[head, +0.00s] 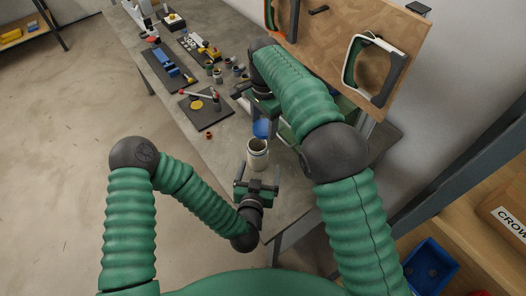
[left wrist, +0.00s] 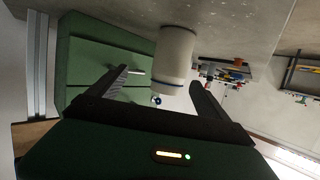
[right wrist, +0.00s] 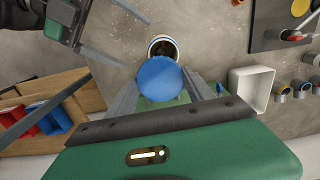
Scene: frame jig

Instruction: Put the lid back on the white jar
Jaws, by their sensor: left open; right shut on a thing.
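The white jar (head: 257,155) stands upright on the grey bench near its front edge, with its open mouth showing. My left gripper (head: 256,185) is open just in front of it. In the left wrist view the jar (left wrist: 175,57) shows between the two spread fingers; I cannot tell whether they touch it. My right gripper (right wrist: 160,88) is shut on the round blue lid (right wrist: 160,76). In the right wrist view the lid overlaps the near side of the jar's mouth (right wrist: 162,47). In the head view the lid (head: 262,128) shows behind the jar, and my right arm partly hides that gripper.
A white open tray (right wrist: 250,88) lies right of the lid in the right wrist view. Small cups (head: 217,75), a dark board with a yellow disc (head: 205,110) and a small orange-brown ring (head: 208,135) are farther back. A wooden board (head: 330,40) leans at the back right.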

